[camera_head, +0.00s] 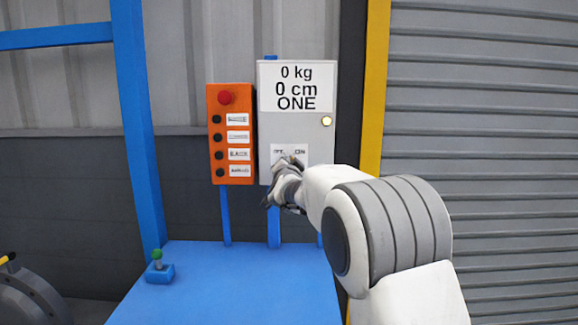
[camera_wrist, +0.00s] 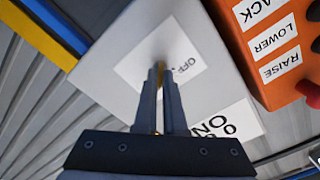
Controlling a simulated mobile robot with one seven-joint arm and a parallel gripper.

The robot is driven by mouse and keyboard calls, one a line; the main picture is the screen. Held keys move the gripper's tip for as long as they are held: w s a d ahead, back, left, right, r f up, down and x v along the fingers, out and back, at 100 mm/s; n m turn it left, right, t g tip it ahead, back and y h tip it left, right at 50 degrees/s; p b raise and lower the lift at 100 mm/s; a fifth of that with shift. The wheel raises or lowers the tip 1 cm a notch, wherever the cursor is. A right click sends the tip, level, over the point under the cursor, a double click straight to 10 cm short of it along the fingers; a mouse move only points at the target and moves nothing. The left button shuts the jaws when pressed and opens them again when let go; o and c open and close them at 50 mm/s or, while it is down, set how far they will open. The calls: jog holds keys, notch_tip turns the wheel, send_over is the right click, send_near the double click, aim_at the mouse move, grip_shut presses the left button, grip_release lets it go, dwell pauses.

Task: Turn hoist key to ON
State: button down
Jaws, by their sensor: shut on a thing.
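The light grey hoist box (camera_head: 298,125) hangs upright and reads "0 kg", "0 cm", "ONE". Low on its front is a white OFF/ON label (camera_head: 290,150); in the wrist view the label (camera_wrist: 185,40) shows OFF, and the ON side is hidden or unclear. My gripper (camera_head: 285,180) is at the lower part of the box, in front of this label. In the wrist view my gripper (camera_wrist: 160,72) has its fingers close together, shut on the hoist key at the label. The key is mostly hidden between the fingers, so its turn angle cannot be read.
An orange button panel (camera_head: 231,165) with a red knob (camera_head: 225,97) and several black buttons is just left of the box. A yellowish lamp (camera_head: 326,120) is on the box's right side.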

jog(key=c, duration=1)
grip_release()
jog(key=s, duration=1.7)
jog(key=shift+s, duration=0.2)
